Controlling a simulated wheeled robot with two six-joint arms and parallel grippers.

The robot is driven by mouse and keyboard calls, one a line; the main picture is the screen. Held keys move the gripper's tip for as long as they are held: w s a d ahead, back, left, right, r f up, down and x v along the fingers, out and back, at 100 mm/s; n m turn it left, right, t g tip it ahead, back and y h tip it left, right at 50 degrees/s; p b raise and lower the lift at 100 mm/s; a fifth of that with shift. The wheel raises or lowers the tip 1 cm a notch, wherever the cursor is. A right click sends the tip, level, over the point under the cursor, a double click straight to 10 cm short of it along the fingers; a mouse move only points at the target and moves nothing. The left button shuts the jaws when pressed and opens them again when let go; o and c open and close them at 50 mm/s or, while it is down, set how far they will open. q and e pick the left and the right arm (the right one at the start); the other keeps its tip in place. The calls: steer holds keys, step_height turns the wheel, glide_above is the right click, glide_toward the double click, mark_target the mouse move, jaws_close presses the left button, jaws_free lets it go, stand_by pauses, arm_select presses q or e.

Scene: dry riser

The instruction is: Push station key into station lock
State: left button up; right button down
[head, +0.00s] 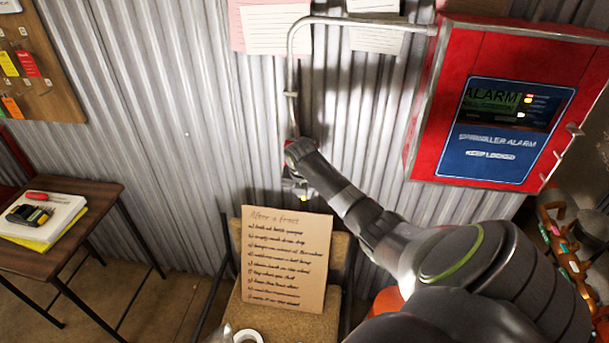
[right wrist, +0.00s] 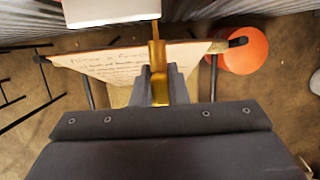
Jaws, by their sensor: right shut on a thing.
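My right gripper (right wrist: 160,85) is shut on a brass-coloured key (right wrist: 158,60) in the right wrist view. The key's narrow end points up the picture and overlaps the lower right edge of a pale box with a red edge (right wrist: 110,10), which looks like the station lock. I cannot tell whether the key tip is inside it, touching or just in front. In the head view my right arm reaches to the wall at the lower end of a grey conduit, and the wrist hides most of a small red box (head: 291,146) there. My left gripper is not in view.
A red sprinkler alarm cabinet (head: 430,110) hangs on the corrugated wall at right, close to my right arm. A handwritten board (head: 287,260) stands on a chair below the wrist. A wooden side table (head: 85,195) is at left. An orange round thing (right wrist: 243,50) is near the chair.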

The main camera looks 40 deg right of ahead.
steer(key=shift+w+d+b, duration=0.95)
steer(key=shift+w+d, duration=0.1)
steer(key=shift+d, duration=0.25)
stand_by(0.7)
